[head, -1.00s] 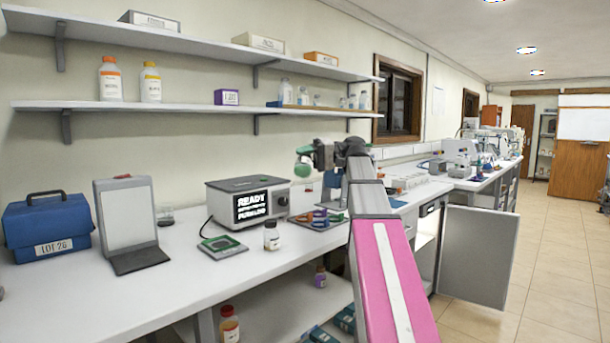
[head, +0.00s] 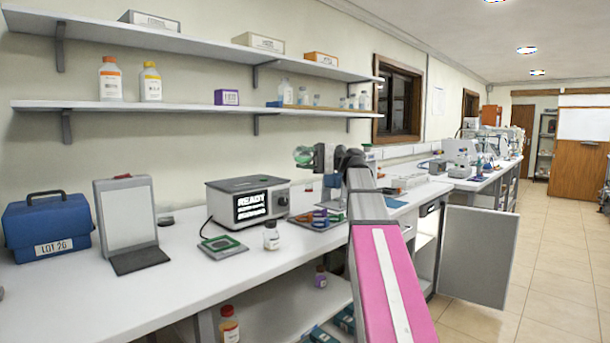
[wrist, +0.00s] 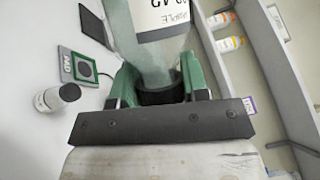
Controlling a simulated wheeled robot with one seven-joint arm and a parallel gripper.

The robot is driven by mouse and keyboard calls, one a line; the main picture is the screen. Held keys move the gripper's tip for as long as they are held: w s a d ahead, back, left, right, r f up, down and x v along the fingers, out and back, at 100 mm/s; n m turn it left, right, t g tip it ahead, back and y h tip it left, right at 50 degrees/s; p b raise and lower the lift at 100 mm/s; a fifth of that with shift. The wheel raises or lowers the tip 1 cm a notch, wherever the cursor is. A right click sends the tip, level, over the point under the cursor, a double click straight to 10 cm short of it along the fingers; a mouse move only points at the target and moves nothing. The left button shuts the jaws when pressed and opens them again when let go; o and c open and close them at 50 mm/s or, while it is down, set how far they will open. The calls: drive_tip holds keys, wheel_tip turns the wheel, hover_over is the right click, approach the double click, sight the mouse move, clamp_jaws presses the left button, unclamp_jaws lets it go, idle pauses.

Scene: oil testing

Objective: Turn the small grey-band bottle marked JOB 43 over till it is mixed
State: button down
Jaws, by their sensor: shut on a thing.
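My gripper (wrist: 160,88) has green fingers, shut on a bottle (wrist: 155,45) in the wrist view. The bottle is clear and greyish with a white label (wrist: 168,14); the writing is cut off at the top edge and only partly readable, so I cannot confirm JOB 43. A dark collar (wrist: 162,92) sits between the fingers. In the head view my gripper (head: 304,155) is raised above the bench, left of my arm, and the small held bottle is too unclear there to tell its exact tilt.
A grey device with a READY screen (head: 250,203) stands on the bench (head: 150,300). A green-framed pad (head: 222,244) and a white-labelled bottle (head: 271,236) stand in front of it. A blue case (head: 47,228) and upright panel (head: 127,215) are left. Shelves (head: 200,107) line the wall.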

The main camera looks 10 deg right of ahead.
drive_tip(key=m+y, duration=0.1)
drive_tip(key=m, duration=0.2)
drive_tip(key=shift+f+t, duration=0.1)
drive_tip(key=shift+t, duration=0.2)
drive_tip(key=m+t+y, duration=0.1)
drive_tip(key=m, duration=0.4)
drive_tip(key=shift+n, duration=0.3)
drive_tip(key=n, duration=0.2)
drive_tip(key=shift+w+n+g, duration=0.15)
drive_tip(key=shift+n+g, duration=0.15)
drive_tip(key=shift+g, duration=0.1)
drive_tip(key=n, duration=0.2)
drive_tip(key=n+h, duration=0.1)
drive_tip(key=n, duration=0.1)
drive_tip(key=shift+g+h, duration=0.3)
drive_tip(key=shift+g, duration=0.1)
drive_tip(key=shift+n, duration=0.4)
